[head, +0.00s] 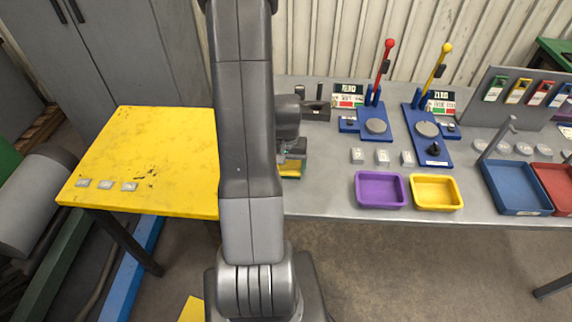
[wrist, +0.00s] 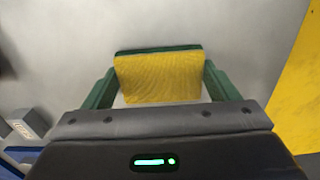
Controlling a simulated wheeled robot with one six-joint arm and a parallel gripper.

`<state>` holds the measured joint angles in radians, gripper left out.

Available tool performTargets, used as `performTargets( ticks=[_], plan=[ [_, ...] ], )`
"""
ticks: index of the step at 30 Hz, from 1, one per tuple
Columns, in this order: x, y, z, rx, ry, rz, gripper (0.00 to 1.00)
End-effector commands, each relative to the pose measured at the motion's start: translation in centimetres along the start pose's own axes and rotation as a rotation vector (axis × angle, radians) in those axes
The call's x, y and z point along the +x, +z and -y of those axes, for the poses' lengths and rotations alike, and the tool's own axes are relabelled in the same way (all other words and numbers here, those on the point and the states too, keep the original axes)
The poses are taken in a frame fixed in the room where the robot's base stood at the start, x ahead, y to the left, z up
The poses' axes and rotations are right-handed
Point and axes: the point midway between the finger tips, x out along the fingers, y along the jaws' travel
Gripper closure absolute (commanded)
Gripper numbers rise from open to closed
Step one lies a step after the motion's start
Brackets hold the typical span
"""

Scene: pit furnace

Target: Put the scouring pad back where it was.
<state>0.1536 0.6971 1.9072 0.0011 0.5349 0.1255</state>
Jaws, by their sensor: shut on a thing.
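The scouring pad (wrist: 158,78) is a yellow block with a dark green layer along its far edge in the wrist view. My gripper (wrist: 159,70) is shut on it, with one green finger against each side. In the head view the pad (head: 291,170) shows partly, just right of my arm, over the left end of the grey table (head: 320,204). My arm hides part of it there. I cannot tell whether the pad touches the tabletop.
A yellow table (head: 150,155) with several small grey blocks stands left of my arm. On the grey table are a purple tray (head: 381,204), a yellow tray (head: 437,206), two blue lever stations, a blue bin (head: 516,210) and a red bin. Some grey surface beside the pad is bare.

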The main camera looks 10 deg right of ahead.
Motion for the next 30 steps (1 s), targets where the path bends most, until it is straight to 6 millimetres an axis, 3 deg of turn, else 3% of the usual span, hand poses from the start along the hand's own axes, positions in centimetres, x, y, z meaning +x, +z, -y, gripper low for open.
performTargets(
  ticks=[9, 10, 12, 13, 24, 30],
  plan=[
    [0.5, 0.0, 0.0, 0.000, 0.000, 0.000, 0.40],
    [0.3, 0.0, 0.0, 0.000, 0.000, 0.000, 0.15],
    [0.3, 0.0, 0.0, 0.000, 0.000, 0.000, 0.01],
    [0.3, 0.0, 0.0, 0.000, 0.000, 0.000, 0.00],
    [-0.6, -0.1, 0.0, 0.000, 0.000, -0.002, 0.00],
    [-3.4, -0.1, 0.0, 0.000, -0.001, -0.007, 0.00]
  ],
)
